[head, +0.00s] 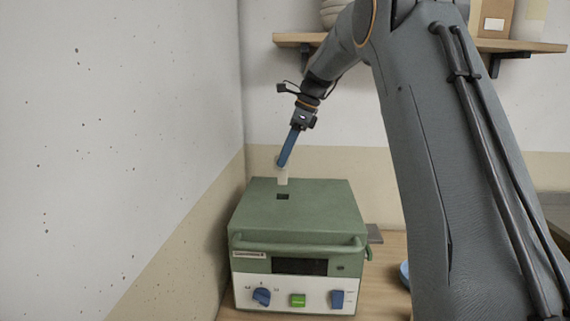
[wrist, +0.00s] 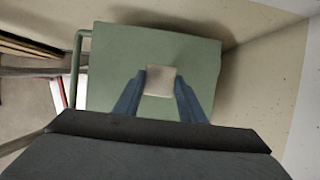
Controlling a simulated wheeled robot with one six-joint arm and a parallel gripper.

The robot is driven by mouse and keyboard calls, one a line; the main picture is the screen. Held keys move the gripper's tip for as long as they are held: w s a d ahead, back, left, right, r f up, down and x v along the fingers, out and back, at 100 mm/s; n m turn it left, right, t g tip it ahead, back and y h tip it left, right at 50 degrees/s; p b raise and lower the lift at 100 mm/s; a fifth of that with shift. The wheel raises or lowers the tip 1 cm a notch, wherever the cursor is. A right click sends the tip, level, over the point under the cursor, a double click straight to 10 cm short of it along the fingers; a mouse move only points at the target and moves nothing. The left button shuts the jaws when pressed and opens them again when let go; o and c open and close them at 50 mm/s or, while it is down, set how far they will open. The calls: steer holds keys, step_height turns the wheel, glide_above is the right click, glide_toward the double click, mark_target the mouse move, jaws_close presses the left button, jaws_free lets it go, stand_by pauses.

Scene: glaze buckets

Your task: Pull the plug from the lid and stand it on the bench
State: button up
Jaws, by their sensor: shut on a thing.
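The pale, blocky plug (head: 282,176) is between the blue fingers of my gripper (head: 282,163), above the green lid (head: 325,205) of the boxy machine. In the head view a dark square hole (head: 283,196) shows open in the lid, just below the plug's lower end, so the plug is out of it. In the wrist view my gripper (wrist: 160,88) is shut on the plug (wrist: 160,79), one finger on each side, with the green lid (wrist: 110,55) behind it. The hole is hidden there.
The wooden bench (head: 385,255) shows to the right of the machine, partly behind my arm. A dark flat item (head: 374,234) and a blue round thing (head: 404,272) lie there. A wall stands close on the left, and a shelf (head: 300,39) hangs behind.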

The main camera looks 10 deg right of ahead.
steer(key=shift+r, duration=0.2)
steer(key=shift+r+p, duration=4.1)
